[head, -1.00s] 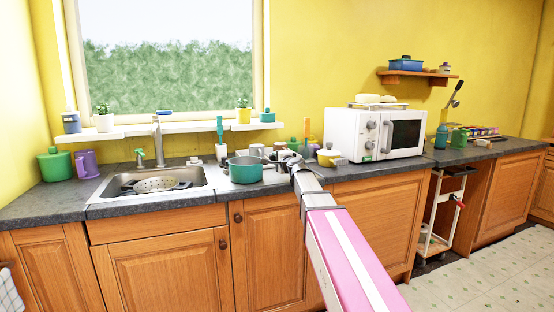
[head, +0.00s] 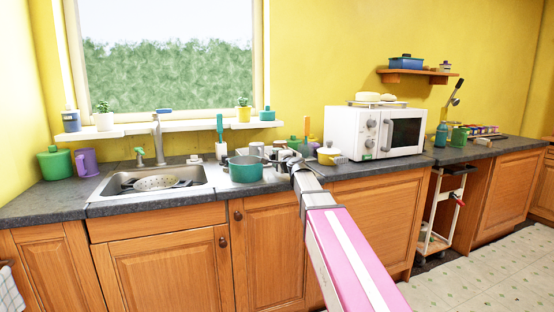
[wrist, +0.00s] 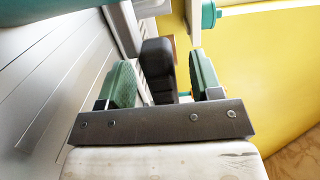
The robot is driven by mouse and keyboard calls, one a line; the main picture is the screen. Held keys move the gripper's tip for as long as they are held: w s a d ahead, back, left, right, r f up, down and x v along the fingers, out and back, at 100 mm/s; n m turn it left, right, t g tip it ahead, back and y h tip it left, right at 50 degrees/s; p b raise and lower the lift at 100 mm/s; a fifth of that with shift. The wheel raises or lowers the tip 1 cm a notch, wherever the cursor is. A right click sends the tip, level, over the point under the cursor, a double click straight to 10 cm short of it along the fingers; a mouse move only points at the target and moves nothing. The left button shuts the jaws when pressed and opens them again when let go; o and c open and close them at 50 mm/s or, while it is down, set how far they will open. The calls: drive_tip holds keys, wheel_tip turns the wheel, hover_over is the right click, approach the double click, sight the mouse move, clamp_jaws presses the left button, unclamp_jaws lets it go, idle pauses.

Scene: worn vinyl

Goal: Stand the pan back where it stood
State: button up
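The teal pan (head: 245,172) stands on the counter just right of the sink in the head view. My gripper (head: 284,158) is beside its right side, and my wrist partly hides that area. In the wrist view a dark handle (wrist: 158,70) lies between the two green finger pads of my gripper (wrist: 165,85). A gap shows between the handle and the right pad, so the fingers look open around it. A teal curved surface (wrist: 55,15) at the upper left looks like the pan's side. The handle's join to the pan is unclear.
The sink (head: 150,184) with a colander (head: 156,183) lies to the left. A yellow pot (head: 328,155) and the white microwave (head: 374,133) stand to the right. Several small items crowd the counter behind my gripper. A windowsill (head: 180,127) runs above.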

drive_tip(key=shift+s, duration=0.15)
idle(0.5)
drive_tip(key=shift+v, duration=3.85)
drive_tip(key=v, duration=1.1)
drive_tip(key=s+a+f+n+g, duration=0.1)
drive_tip(key=s+f+n+g, duration=0.15)
drive_tip(key=f, duration=0.55)
drive_tip(key=s+a+f+n+g+h, duration=0.1)
drive_tip(key=f+n+g, duration=0.2)
drive_tip(key=f, duration=0.5)
drive_tip(key=s+a+f+n+g, duration=0.1)
drive_tip(key=s+f+n+g, duration=0.15)
drive_tip(key=f, duration=0.45)
drive_tip(key=s+d+f+n+g+h, duration=0.2)
drive_tip(key=s+f, duration=0.4)
drive_tip(key=f, duration=0.3)
drive_tip(key=s+d+f+n+g+h, duration=0.3)
drive_tip(key=s+f+g, duration=0.3)
drive_tip(key=f, duration=0.4)
drive_tip(key=shift+s+d+n+g+h, duration=0.3)
drive_tip(key=shift+s+h, duration=0.2)
drive_tip(key=shift+s, duration=0.05)
